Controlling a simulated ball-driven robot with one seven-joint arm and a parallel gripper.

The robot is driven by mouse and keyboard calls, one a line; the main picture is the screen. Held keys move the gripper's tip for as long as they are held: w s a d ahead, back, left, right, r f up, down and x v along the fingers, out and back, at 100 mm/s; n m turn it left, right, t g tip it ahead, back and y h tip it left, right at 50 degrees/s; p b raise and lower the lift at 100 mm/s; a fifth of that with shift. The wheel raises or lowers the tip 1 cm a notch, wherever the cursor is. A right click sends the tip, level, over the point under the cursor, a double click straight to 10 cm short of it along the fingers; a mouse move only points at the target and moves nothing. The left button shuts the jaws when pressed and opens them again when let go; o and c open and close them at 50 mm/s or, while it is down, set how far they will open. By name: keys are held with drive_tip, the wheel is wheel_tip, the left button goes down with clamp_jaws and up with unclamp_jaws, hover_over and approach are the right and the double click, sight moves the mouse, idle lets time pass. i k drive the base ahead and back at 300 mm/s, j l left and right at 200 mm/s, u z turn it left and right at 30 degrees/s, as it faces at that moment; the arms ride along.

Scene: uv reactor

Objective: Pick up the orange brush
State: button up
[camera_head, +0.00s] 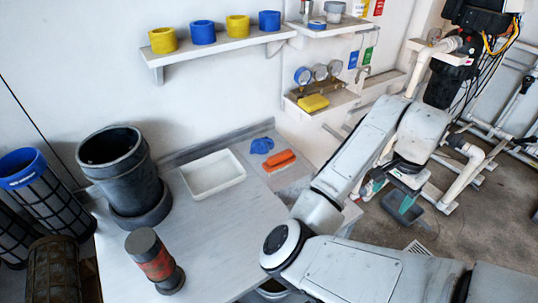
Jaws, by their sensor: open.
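The orange brush (279,161) lies on the grey bench top near its back right corner. Its orange top faces up and a paler edge shows below it. My gripper (406,195) is at the right, at the end of my arm, which bends up from the lower right. It is well right of the brush and apart from it. It hangs downward over the floor area, open, with its fingers small and hard to make out. The brush is in clear view.
A white tray (213,189) lies left of the brush, and a crumpled blue glove or cloth (262,146) lies just behind it. A dark bucket (112,160) and a red-banded cylinder (154,261) stand on the bench (215,235). A wall shelf (215,48) holds yellow and blue rings.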

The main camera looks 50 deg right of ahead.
sight(273, 164)
drive_tip(key=i, duration=1.2)
